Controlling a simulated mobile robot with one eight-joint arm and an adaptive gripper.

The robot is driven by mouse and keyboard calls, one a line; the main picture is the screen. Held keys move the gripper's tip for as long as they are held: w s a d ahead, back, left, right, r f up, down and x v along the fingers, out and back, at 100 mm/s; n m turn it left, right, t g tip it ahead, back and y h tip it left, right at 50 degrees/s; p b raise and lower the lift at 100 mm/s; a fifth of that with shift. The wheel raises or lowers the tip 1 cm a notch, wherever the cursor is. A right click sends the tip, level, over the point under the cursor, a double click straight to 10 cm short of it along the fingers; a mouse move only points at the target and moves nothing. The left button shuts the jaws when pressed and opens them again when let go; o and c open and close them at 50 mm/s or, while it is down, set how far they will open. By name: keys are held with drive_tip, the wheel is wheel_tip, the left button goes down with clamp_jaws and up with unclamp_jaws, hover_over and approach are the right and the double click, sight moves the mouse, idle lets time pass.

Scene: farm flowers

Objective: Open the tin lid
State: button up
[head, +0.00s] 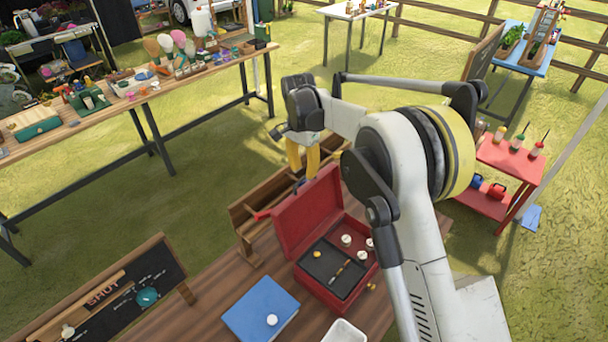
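The red tin (340,300) stands on the brown wooden table, and its red lid (308,212) is raised and leans back on the far left side. Inside the tin, a dark tray (322,262) holds a thin stick-like item and a small yellow knob, with several white round-topped items on the right. My gripper (301,178) points down just behind the raised lid's upper edge. Its yellow fingers are close together, their tips partly hidden. I cannot tell whether they touch the lid or how far apart they are.
A blue book-like item (260,308) with a white knob lies left of the tin, and a white tray (344,333) is in front. A wooden rack (244,222) stands behind the lid. A chalkboard reading "SHUT" (115,297) is at lower left.

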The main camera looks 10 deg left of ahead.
drive_tip(key=shift+f, duration=1.05)
drive_tip(key=shift+c, duration=0.4)
clamp_jaws()
drive_tip(key=s+d+r+t+y+b, duration=0.1)
drive_tip(key=s+d+t+y+b, duration=0.1)
drive_tip(key=d, duration=0.5)
drive_tip(key=shift+s+d+y+b, duration=0.25)
drive_tip(key=shift+s+y+b, duration=0.45)
drive_tip(key=shift+s, duration=0.55)
drive_tip(key=c, duration=0.6)
unclamp_jaws()
drive_tip(key=shift+r, duration=0.1)
